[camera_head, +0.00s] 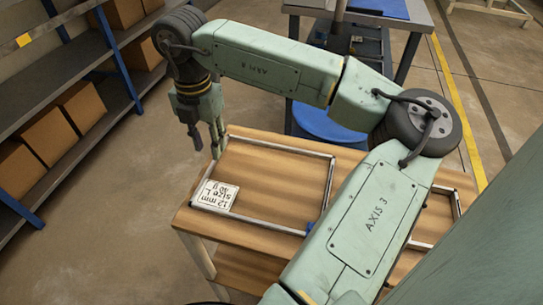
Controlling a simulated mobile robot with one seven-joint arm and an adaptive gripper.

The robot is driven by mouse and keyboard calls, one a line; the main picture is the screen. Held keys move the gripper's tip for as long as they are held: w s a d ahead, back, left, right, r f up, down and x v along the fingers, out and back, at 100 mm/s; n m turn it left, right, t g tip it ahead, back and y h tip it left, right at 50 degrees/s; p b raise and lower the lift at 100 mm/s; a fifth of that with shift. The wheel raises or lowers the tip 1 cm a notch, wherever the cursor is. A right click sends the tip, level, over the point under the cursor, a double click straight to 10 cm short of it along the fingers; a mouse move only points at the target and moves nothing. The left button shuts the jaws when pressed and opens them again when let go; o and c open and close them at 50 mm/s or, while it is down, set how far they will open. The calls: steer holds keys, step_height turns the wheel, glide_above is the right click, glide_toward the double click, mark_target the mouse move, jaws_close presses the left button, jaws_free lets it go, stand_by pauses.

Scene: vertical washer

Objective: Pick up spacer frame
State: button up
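A thin grey rectangular spacer frame (280,146) lies flat on a wooden-topped table (278,180). A white label (215,196) reading "12 mm, size L" sits at its near left corner, and a small blue piece (310,227) is at its near right corner. My gripper (207,153) points down by the frame's far left corner, at the table's left edge. Its fingers look apart with nothing visible between them. I cannot tell whether a finger touches the frame. A second frame (420,245) lies to the right, partly hidden behind my arm.
Shelves with cardboard boxes (80,106) stand at the left. A blue round-topped object (325,125) and a grey workbench (408,14) are behind the table. My arm covers much of the table's right side. The floor between shelves and table is clear.

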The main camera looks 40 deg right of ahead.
mark_target(212, 164)
steer(key=shift+w+f+p, duration=0.15)
steer(key=shift+f+p, duration=0.25)
steer(key=shift+f, duration=1.05)
steer(key=shift+w+f+p, duration=0.15)
steer(key=shift+f+p, duration=0.2)
steer(key=shift+f, duration=1.05)
jaws_close()
